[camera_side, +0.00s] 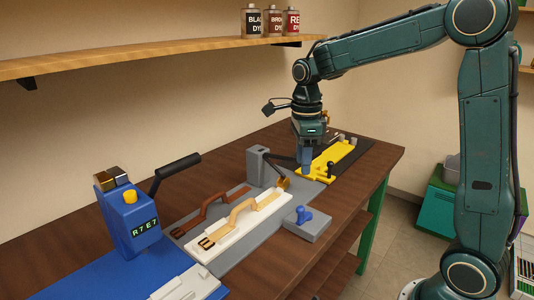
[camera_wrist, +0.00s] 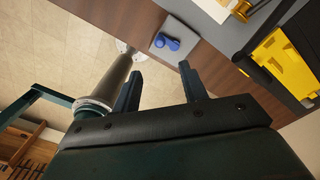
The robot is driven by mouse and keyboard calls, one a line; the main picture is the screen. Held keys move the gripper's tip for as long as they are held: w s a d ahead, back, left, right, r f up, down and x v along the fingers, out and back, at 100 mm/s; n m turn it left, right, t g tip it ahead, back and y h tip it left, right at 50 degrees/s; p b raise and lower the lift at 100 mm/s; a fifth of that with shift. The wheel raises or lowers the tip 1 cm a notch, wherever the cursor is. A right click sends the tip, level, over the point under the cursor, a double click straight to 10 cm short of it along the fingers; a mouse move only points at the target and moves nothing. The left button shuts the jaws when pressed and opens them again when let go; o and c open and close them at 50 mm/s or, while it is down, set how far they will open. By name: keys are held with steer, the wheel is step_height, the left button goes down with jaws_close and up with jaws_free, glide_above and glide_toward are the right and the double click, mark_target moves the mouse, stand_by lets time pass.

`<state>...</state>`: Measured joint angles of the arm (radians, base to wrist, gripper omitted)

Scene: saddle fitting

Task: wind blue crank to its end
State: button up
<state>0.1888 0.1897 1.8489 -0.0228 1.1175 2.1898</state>
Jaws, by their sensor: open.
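The blue crank (camera_side: 303,214) stands on a grey block at the front edge of the bench. It also shows at the top of the wrist view as a blue knob and arm (camera_wrist: 167,42) on a grey plate. My gripper (camera_side: 305,165) is above the bench near the yellow fixture, behind and above the crank and apart from it. In the wrist view its two fingers (camera_wrist: 160,80) are spread, with nothing between them.
A yellow fixture (camera_side: 345,153) with a small knob sits on a dark mat close to my gripper. A grey post (camera_side: 257,166) with a dark lever, white clamp pieces with straps (camera_side: 245,222) and a blue press (camera_side: 130,219) stand to the left.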

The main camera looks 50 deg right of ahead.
mark_target(300, 207)
step_height(300, 207, down, 14)
steer(key=shift+s+a+r, duration=0.1)
steer(key=shift+r, duration=0.15)
stand_by(0.5)
steer(key=shift+c, duration=0.2)
jaws_close()
